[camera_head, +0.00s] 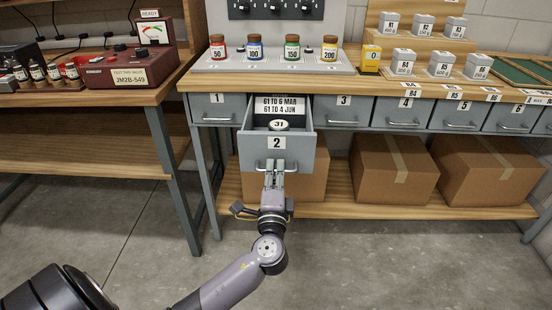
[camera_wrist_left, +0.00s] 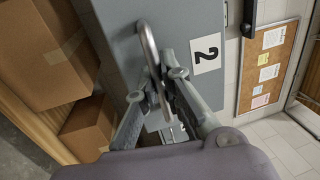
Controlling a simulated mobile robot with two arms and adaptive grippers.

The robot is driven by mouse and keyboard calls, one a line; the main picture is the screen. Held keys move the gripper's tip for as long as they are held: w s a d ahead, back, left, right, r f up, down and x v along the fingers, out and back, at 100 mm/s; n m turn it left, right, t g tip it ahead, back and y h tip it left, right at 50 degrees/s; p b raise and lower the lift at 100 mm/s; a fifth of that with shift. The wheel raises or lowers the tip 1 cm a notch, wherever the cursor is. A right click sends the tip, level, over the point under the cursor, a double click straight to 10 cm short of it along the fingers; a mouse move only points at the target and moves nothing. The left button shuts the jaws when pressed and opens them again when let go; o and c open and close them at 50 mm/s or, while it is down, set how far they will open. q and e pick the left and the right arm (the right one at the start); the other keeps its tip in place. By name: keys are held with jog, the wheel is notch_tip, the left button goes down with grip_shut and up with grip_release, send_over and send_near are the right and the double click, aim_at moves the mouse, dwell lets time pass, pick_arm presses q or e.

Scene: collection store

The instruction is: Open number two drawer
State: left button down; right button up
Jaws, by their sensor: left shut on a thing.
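The number two drawer (camera_head: 276,150) is pulled out from the bench in the head view. Inside it are a round grey item marked 31 (camera_head: 279,125) and a white label card (camera_head: 281,105). My left gripper (camera_head: 275,172) is at the drawer's front, shut on its metal handle. In the left wrist view the gripper (camera_wrist_left: 162,85) has its fingers on either side of the handle (camera_wrist_left: 150,60), beside the label 2 (camera_wrist_left: 207,54) on the grey drawer front. My right gripper is not in view.
Drawer 1 (camera_head: 214,108) and drawer 3 (camera_head: 343,110) are closed on either side. Cardboard boxes (camera_head: 394,169) stand on the lower shelf (camera_head: 340,205). Coloured jars (camera_head: 254,48) stand on the bench top. A second bench (camera_head: 80,165) is at the left. The floor in front is clear.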

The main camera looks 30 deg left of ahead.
pick_arm(q)
jog(key=shift+v, duration=0.8)
jog(key=shift+r, duration=0.1)
jog(key=c, duration=1.7)
grip_release()
jog(key=shift+d, duration=0.1)
jog(key=v, duration=1.2)
